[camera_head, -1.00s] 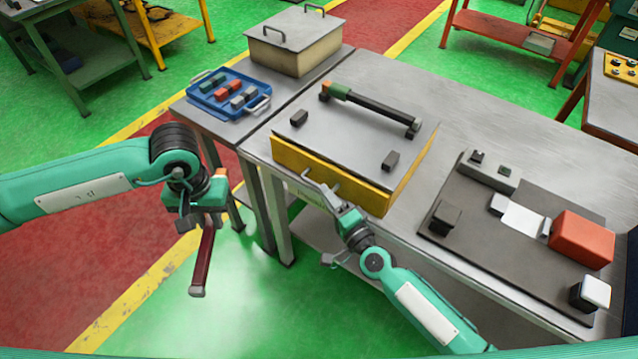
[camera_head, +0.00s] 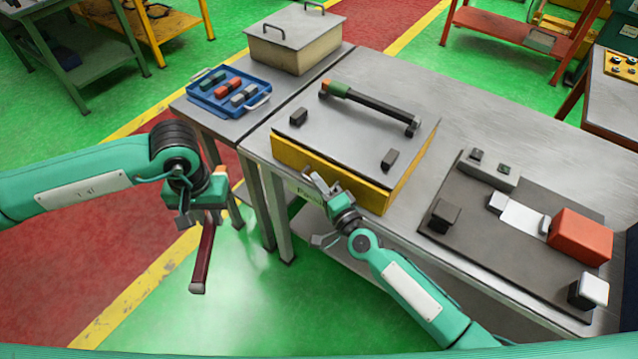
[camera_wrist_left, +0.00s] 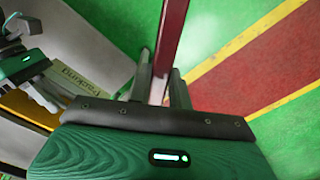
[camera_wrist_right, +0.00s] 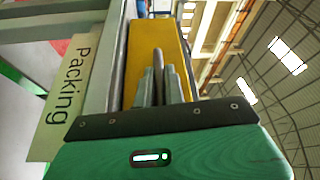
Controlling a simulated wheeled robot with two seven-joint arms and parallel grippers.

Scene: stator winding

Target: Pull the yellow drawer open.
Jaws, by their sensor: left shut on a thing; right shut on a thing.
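The yellow drawer (camera_head: 285,156) sits under a grey top plate on the steel table, its front facing me; it looks closed. My right gripper (camera_head: 312,176) is at the drawer's front. In the right wrist view its fingers are shut on a thin grey handle (camera_wrist_right: 156,62) standing out before the yellow face (camera_wrist_right: 158,38). The fingers partly hide the handle. My left gripper (camera_head: 207,214) hangs left of the table, away from the drawer, shut on a dark red bar (camera_head: 202,262). The bar also shows between the fingers in the left wrist view (camera_wrist_left: 169,40).
A "Packing" label (camera_wrist_right: 75,90) is on the table edge below the drawer. A dark bar (camera_head: 370,107) and small black blocks sit on the top plate. A blue tray (camera_head: 229,93) stands left; a dark board (camera_head: 470,235) with parts lies right. Floor before the table is clear.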

